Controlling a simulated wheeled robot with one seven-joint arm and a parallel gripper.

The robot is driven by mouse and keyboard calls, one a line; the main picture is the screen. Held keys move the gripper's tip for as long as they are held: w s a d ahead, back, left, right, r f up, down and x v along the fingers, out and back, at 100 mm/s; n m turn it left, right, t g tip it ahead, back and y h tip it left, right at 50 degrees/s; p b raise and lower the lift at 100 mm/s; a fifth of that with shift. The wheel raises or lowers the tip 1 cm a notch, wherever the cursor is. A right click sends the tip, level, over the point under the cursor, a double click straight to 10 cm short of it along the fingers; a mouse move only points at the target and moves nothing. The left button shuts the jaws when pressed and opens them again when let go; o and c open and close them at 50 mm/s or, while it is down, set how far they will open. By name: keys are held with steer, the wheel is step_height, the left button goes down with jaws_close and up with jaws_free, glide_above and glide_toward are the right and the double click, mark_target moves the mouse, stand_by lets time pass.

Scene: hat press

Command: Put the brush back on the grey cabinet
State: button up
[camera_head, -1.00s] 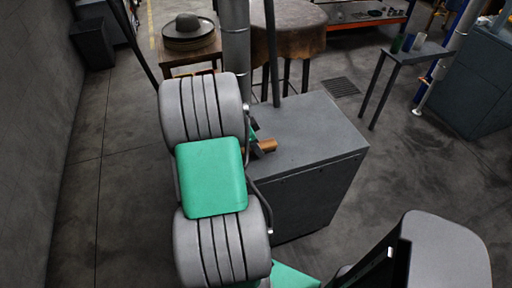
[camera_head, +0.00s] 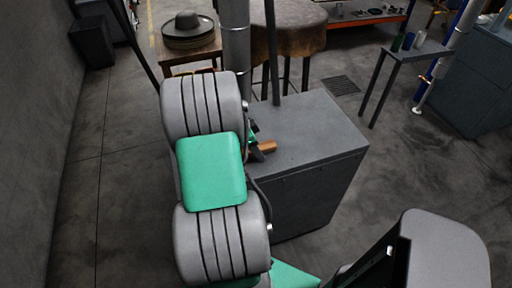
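The grey cabinet (camera_head: 310,130) stands in the middle of the view, its flat top partly covered by my arm on the left. The brush (camera_head: 267,146) shows only as a small orange-brown piece at the cabinet top's left part, close to my gripper. My gripper (camera_head: 256,150) is mostly hidden behind my grey and green arm; only a dark part shows, right beside the brush. I cannot tell whether its fingers are closed on the brush, or whether the brush touches the cabinet top.
A dark pole (camera_head: 272,55) and a grey pipe (camera_head: 236,45) rise behind the cabinet. A wooden table (camera_head: 190,52) with a grey hat (camera_head: 188,25) stands behind left. A small side table (camera_head: 420,52) stands at the right. The cabinet top's right part is bare.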

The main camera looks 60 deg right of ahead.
steer(key=v, duration=1.2)
steer(key=w+a+r+n+t, duration=0.2)
steer(key=w+a+n, duration=0.3)
steer(key=w+a, duration=0.1)
steer(key=w+a+r+n+t, duration=0.1)
steer(key=w+a+n, duration=0.2)
steer(key=a+n, duration=0.3)
steer(key=w+a+r+n+t, duration=0.1)
steer(key=w+a+n, duration=0.2)
steer(key=a, duration=0.5)
steer(key=s+a+n+t+y, duration=0.2)
steer(key=a+n, duration=1.1)
steer(key=a, duration=0.7)
steer(key=shift+s+f+t+y+b, duration=0.3)
steer(key=shift+s+f+y, duration=0.15)
steer(key=shift+y, duration=0.15)
